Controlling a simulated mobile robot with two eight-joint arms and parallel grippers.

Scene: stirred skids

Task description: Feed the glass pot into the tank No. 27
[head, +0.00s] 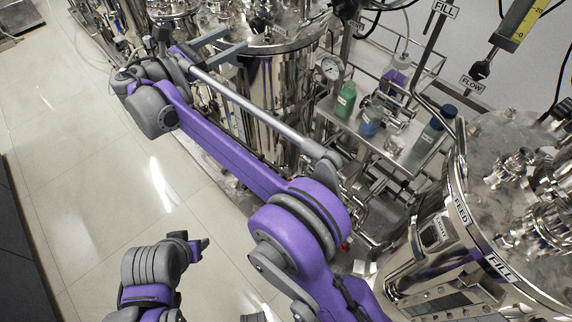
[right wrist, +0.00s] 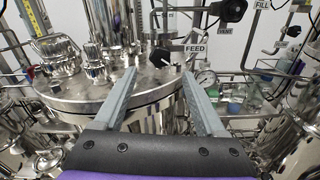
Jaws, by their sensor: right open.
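I cannot pick out a glass pot for certain. A container with purple contents (head: 397,78) stands at the back of the steel cart. No number 27 is readable on any tank. A steel tank (head: 268,95) stands below my right gripper (head: 222,45); its lid (right wrist: 75,100) fills the left of the right wrist view. My right gripper is open and empty, its two grey fingers apart over that lid. A black knob (right wrist: 160,57) shows between the fingers, by a FEED tag (right wrist: 195,48). My left gripper (head: 199,244) is low at the left, over the floor; its finger opening is unclear.
The steel cart (head: 345,118) holds a green bottle (head: 346,98), a blue bottle (head: 372,122) and a dark-capped bottle (head: 430,134). Another steel tank (head: 440,245), labelled FEED and FILL, stands at the right. Pipes and hanging tags crowd the space between. The pale floor (head: 75,150) at left is clear.

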